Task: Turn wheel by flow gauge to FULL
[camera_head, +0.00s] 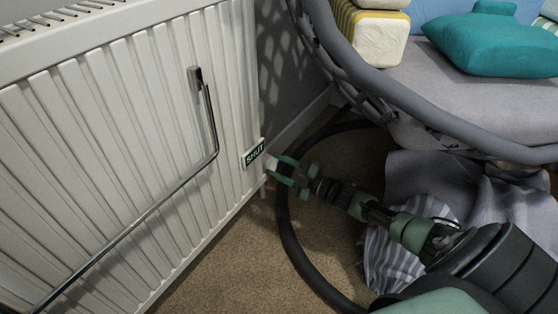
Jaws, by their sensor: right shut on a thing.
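A small dark green gauge plate (254,154) reading "SHUT" in white letters is on the lower right end of the white radiator (130,110). A small white wheel (271,162) shows just right of the plate, largely hidden by my gripper. My right gripper (275,167) reaches in from the lower right, and its green fingers are shut on the wheel from either side. The wheel's markings cannot be made out. My left gripper is not in view.
A bent metal rail (215,125) runs along the radiator front. A dark thick hoop (286,230) curves over the carpet beneath my right arm. A grey-cushioned hanging seat (465,100) with pillows stands at upper right. A striped cloth (385,260) lies under my arm.

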